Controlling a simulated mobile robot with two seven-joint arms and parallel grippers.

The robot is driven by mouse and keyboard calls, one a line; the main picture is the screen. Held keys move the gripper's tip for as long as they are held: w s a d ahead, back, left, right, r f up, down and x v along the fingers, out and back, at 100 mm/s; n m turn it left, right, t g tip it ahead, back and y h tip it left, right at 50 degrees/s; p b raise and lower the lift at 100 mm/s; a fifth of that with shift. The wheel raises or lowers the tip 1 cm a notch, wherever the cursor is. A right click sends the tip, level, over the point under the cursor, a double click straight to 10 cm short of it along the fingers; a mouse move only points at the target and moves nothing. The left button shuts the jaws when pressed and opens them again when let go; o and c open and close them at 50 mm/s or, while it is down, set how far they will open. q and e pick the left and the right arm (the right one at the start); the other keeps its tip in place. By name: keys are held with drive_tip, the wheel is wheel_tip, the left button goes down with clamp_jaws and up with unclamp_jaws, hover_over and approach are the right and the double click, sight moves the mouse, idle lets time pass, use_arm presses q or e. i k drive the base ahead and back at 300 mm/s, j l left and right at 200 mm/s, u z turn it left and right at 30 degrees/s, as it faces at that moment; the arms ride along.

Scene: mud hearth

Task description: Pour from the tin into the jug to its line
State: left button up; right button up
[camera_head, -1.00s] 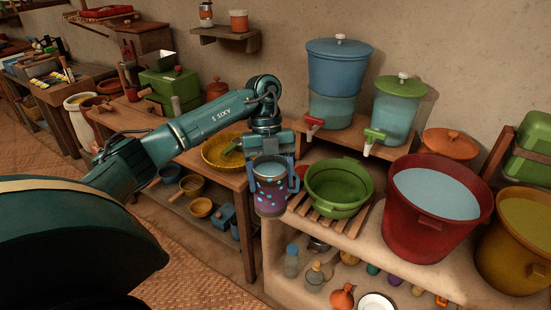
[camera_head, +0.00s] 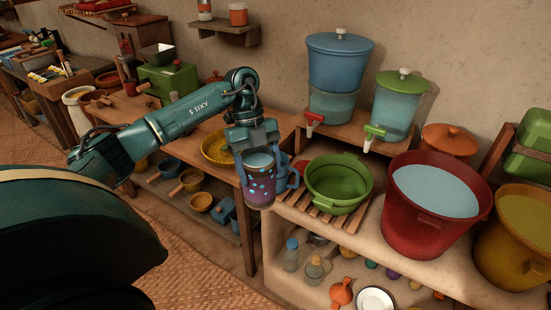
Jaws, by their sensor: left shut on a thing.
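My left gripper (camera_head: 265,150) is shut on a purple tin (camera_head: 261,189) with light blue dots. Pale blue-grey contents show at its open top, and it looks close to upright. The gripper holds it from above, at the front left corner of the mud ledge, left of the green bowl. I cannot make out a jug with a line for certain. A blue curved part shows at the tin's right side, and I cannot tell what it belongs to. My right gripper is not in view.
The green bowl (camera_head: 338,204) stands on a slatted wooden rack (camera_head: 309,207). A red bucket (camera_head: 425,238) of water and a yellow bucket (camera_head: 511,258) stand to the right. Two dispensers with taps, blue (camera_head: 338,68) and green-lidded (camera_head: 397,105), stand behind. A yellow basket (camera_head: 216,149) is on the wooden table.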

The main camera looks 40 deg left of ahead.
sight(281, 178)
drive_tip(key=i, duration=0.95)
